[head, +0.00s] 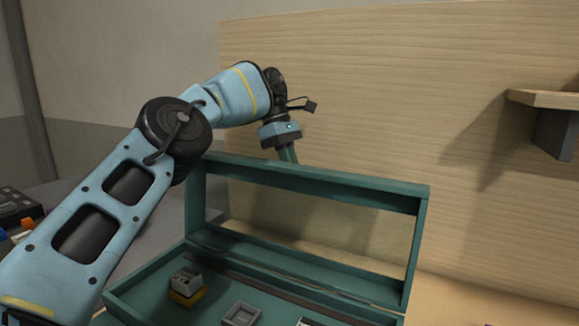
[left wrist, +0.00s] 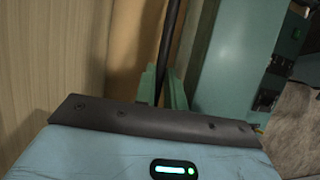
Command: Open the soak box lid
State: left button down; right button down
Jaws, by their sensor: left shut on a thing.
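The soak box (head: 150,271) is a teal tray-like box at the bottom of the head view. Its lid (head: 325,184), a teal frame around a see-through pane, stands raised and nearly upright along the far side, so the box is open. My left gripper (head: 288,155) reaches down at the lid's top edge, left of its middle; its fingertips are partly hidden there. In the left wrist view the green fingers (left wrist: 161,88) are closed around a thin dark bar (left wrist: 170,45), which seems part of the lid. My right gripper is in neither view.
Inside the box are a small grey-and-yellow block (head: 186,286) and a grey square holder (head: 241,314). A wooden panel (head: 400,90) stands behind the lid. A wooden shelf (head: 545,99) juts out at the right. Dark gear (head: 18,207) lies at the far left.

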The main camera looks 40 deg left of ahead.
pick_arm(q)
jog(key=c, duration=1.9)
grip_release()
jog(key=shift+w+a+f, duration=0.15)
jog(key=shift+w, duration=0.05)
jog(key=o, duration=0.4)
jog(key=shift+w+a+f, duration=0.15)
jog(key=shift+w+f, duration=0.1)
jog(key=shift+w, duration=0.2)
jog(key=shift+s, duration=0.1)
jog(key=shift+r, duration=0.1)
jog(key=shift+s+r, duration=0.1)
jog(key=shift+s, duration=0.15)
